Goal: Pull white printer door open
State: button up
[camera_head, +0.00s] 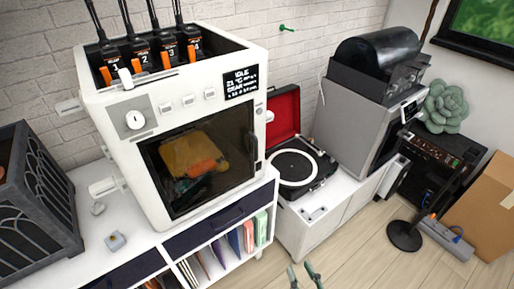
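The white printer (125,180) stands on a white cabinet at the left. Its front door (200,165) is dark glass and looks shut. A dark upright handle (254,150) sits at the door's right edge. Orange and yellow shapes show through the glass. My gripper (301,271) shows only by its two greenish fingertips at the bottom edge of the view. The fingertips are apart with nothing seen between them. They are below and to the right of the door, clear of the handle. The rest of the gripper is out of view.
A record player (298,168) with a red lid stands right of the printer. A grey machine (360,120) is beyond it. A black speaker-like box (440,150), a round stand base (404,236) and a cardboard box (485,210) are at right. Wooden floor is clear in front.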

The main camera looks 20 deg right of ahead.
jog(key=w+r+t, duration=0.1)
jog(key=w+r, duration=0.4)
jog(key=w, duration=0.8)
jog(key=n+y, duration=0.2)
send_near(257, 150)
jog(key=shift+t, duration=0.3)
jog(key=w, duration=0.7)
jog(key=w+a, duration=0.1)
jog(key=w, duration=0.2)
jog(key=shift+w+f, duration=0.2)
jog(key=shift+w, duration=0.1)
grip_shut()
